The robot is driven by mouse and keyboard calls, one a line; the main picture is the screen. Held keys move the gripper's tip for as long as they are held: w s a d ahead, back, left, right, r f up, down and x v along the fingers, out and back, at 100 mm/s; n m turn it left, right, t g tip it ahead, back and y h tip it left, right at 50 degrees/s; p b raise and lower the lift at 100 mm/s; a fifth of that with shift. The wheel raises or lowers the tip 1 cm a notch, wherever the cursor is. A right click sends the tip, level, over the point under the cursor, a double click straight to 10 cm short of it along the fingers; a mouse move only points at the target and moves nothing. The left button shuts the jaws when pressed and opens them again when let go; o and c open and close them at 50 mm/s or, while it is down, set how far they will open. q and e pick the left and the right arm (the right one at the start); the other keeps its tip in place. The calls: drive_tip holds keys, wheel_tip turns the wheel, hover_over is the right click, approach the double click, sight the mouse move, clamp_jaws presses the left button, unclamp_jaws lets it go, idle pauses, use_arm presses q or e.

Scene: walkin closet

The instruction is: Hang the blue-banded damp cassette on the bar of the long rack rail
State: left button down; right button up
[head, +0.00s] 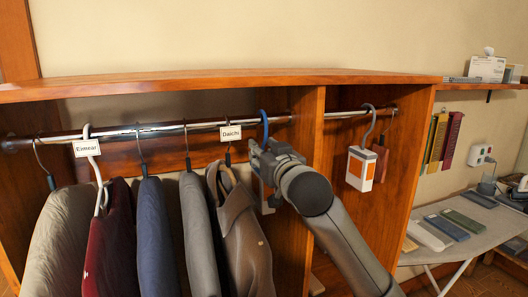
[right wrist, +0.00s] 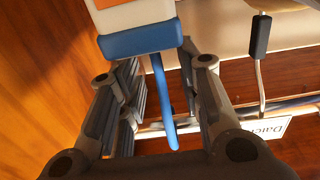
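The blue-banded cassette (right wrist: 140,38) is white and orange with a blue band and a blue hook. In the head view its body is mostly hidden behind my right gripper, with a sliver showing (head: 266,196). Its blue hook (head: 264,122) appears to loop over the bar of the long rack rail (head: 160,129), near the divider. My right gripper (head: 258,152) is just below the rail. In the right wrist view its fingers (right wrist: 160,95) stand apart on both sides of the hook (right wrist: 161,100), with gaps visible. My left gripper is not in view.
Several garments hang left of the hook, with name tags (head: 87,148) and (head: 230,133). A wooden divider (head: 304,175) stands to the right. An ironing board (head: 460,235) is at far right.

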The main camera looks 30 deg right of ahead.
drive_tip(key=shift+f, duration=0.1)
drive_tip(key=v, duration=0.7)
drive_tip(key=shift+s, duration=0.3)
